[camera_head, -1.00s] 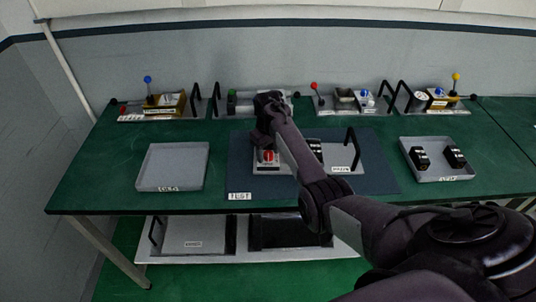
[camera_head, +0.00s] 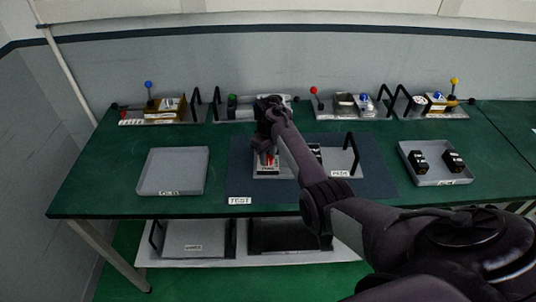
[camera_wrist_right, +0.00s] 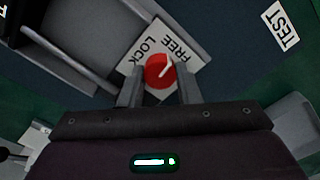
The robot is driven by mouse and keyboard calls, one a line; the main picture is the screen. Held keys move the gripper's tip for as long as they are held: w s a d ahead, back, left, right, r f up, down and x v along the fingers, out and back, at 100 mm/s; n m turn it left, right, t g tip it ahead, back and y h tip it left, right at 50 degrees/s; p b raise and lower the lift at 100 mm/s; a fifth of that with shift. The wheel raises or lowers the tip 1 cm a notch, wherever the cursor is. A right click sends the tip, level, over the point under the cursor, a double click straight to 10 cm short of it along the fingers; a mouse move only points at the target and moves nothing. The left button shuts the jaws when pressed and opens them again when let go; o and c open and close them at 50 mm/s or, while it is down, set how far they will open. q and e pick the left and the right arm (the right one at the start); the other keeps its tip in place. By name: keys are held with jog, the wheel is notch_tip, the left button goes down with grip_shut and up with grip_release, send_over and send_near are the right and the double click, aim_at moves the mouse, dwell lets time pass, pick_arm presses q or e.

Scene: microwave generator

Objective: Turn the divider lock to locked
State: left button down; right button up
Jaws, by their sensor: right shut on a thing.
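The divider lock is a round red knob with a white pointer line (camera_wrist_right: 158,74), on a white plate (camera_wrist_right: 140,48) marked FREE and LOCK. In the right wrist view the line slants up and right, toward the FREE side. My right gripper (camera_wrist_right: 159,88) is shut on the knob, one finger on each side. In the head view my right gripper (camera_head: 266,146) points down over the knob (camera_head: 264,160) and partly hides it. The fixture (camera_head: 344,164) under it lies on the dark TEST mat (camera_head: 380,180); my right arm covers part of it. My left gripper is not in view.
A black handle (camera_head: 351,150) stands up at the fixture's right end. An empty grey tray (camera_head: 172,172) is on the left. A tray (camera_head: 437,178) with two black parts is on the right. Several fixtures with coloured knobs and black handles line the back.

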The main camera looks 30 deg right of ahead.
jog(key=n+p, duration=0.1)
jog(key=n, duration=0.3)
jog(key=shift+r, duration=0.1)
jog(key=n+p, duration=0.1)
jog(key=n, duration=0.6)
jog(key=shift+n, duration=0.3)
jog(key=shift+n+b, duration=0.7)
jog(key=shift+n, duration=1.6)
jog(key=o, duration=1)
